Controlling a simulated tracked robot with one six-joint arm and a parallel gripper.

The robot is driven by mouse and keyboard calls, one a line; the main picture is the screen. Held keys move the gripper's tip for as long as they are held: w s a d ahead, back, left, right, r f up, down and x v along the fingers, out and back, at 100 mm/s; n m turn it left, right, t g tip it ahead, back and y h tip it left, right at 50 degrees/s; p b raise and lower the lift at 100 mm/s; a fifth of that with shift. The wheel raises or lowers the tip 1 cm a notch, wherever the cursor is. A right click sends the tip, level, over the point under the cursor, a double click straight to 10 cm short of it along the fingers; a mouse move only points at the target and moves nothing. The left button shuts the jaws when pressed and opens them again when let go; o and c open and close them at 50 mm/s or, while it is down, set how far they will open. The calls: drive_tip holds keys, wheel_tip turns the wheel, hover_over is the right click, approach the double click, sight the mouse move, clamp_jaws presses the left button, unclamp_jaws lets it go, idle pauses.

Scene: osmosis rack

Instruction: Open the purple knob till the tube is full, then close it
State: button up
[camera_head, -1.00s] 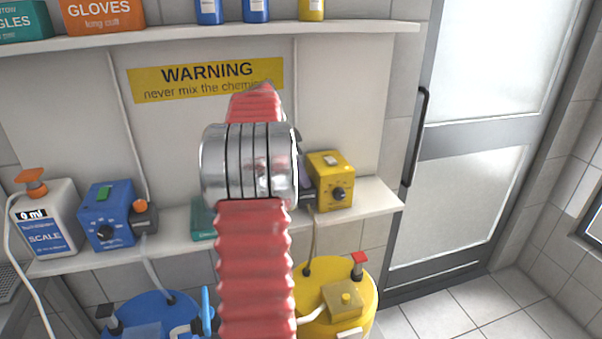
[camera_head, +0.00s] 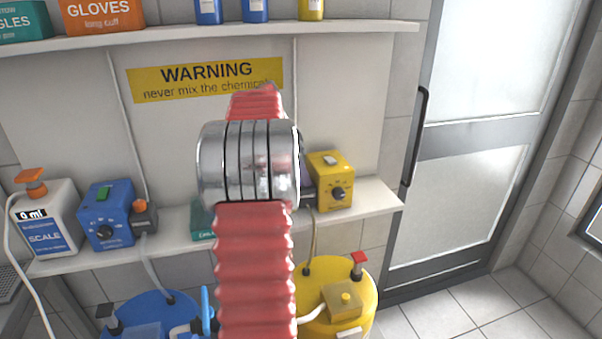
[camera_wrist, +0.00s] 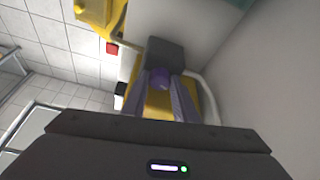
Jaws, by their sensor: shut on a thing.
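A thin tube (camera_head: 314,238) runs from beside the yellow box down to the yellow barrel (camera_head: 360,285). It looks yellowish, but how full it is cannot be told.
A yellow box with a black dial (camera_head: 332,182) stands on the lower shelf (camera_head: 380,200). To the left are a blue box (camera_head: 107,215) and a white scale bottle (camera_head: 45,220) reading 0 ml. A blue barrel (camera_head: 155,305) stands below. The floor by the door (camera_head: 470,150) is clear.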

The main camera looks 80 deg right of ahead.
drive_tip(key=shift+w+a+r+n+t+h, duration=0.1)
drive_tip(key=shift+n+t+h, duration=0.35)
drive_tip(key=shift+n, duration=1)
drive_tip(key=shift+a+n+t+h, duration=0.1)
drive_tip(key=shift+n+t+h, duration=0.3)
drive_tip(key=shift+n, duration=1.05)
drive_tip(key=o, duration=0.8)
drive_tip(key=shift+d, duration=0.1)
drive_tip(key=shift+o, duration=1.3)
drive_tip(key=shift+s+y, duration=0.2)
drive_tip(key=shift+y, duration=0.05)
